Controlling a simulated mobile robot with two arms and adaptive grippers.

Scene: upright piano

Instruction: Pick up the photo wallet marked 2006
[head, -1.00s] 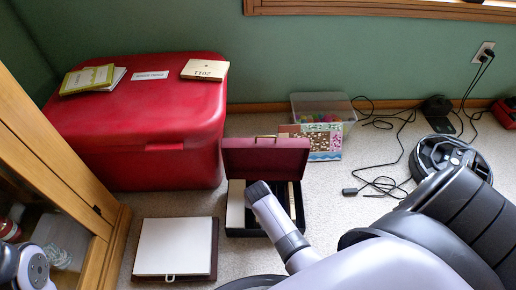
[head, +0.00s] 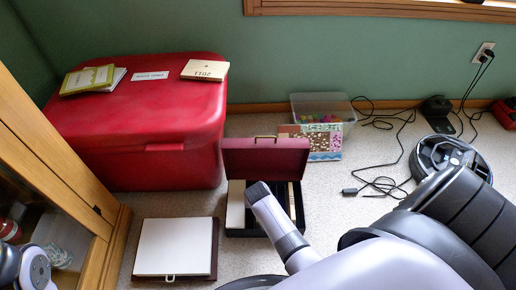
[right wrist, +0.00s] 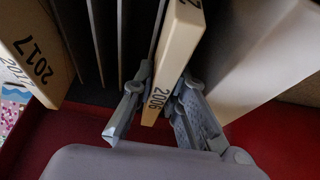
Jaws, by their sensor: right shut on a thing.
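The photo wallet marked 2006 (right wrist: 172,60) is a cream, narrow-spined wallet in the right wrist view. My right gripper (right wrist: 164,82) has one finger on each side of it and is shut on it. It stands among grey dividers in the open red case (head: 265,158). A wallet marked 2017 (right wrist: 36,55) is at the left of that view, and a wide pale block stands on the right. In the head view my right arm covers part of the case and hides the gripper and the wallet.
A red chest (head: 140,125) stands behind left, with a tan wallet (head: 205,70) and booklets on top. A white album (head: 174,246) lies on the carpet left of the case. A clear tub (head: 323,107), cables (head: 385,187) and a wooden cabinet (head: 50,165) are around.

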